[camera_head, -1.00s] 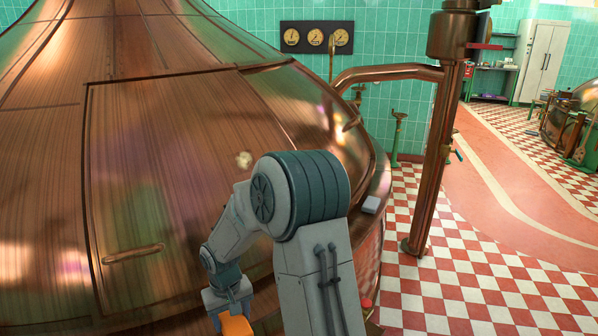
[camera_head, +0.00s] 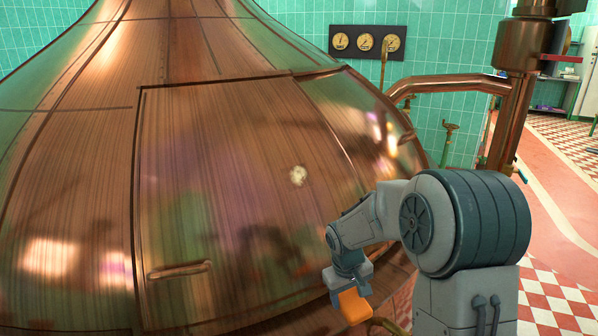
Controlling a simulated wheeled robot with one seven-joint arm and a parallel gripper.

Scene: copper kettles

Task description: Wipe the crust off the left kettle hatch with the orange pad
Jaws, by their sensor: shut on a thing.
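The left kettle (camera_head: 75,190) is a large copper dome that fills the left and middle of the head view. Its hatch (camera_head: 215,130) is a broad panel with dark seams and a bar handle (camera_head: 180,270) low on its left. A small pale crust spot (camera_head: 298,175) sits on the right part of the hatch. My gripper (camera_head: 349,287) is at the lower middle, shut on the orange pad (camera_head: 354,306). The pad hangs below the crust and to its right, apart from it. The fingertips are mostly hidden behind the pad.
A copper pipe (camera_head: 440,84) runs from the kettle's right side to an upright copper column (camera_head: 512,110). Gauges (camera_head: 367,42) hang on the green tiled wall behind. Open checkered floor (camera_head: 550,295) lies to the right.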

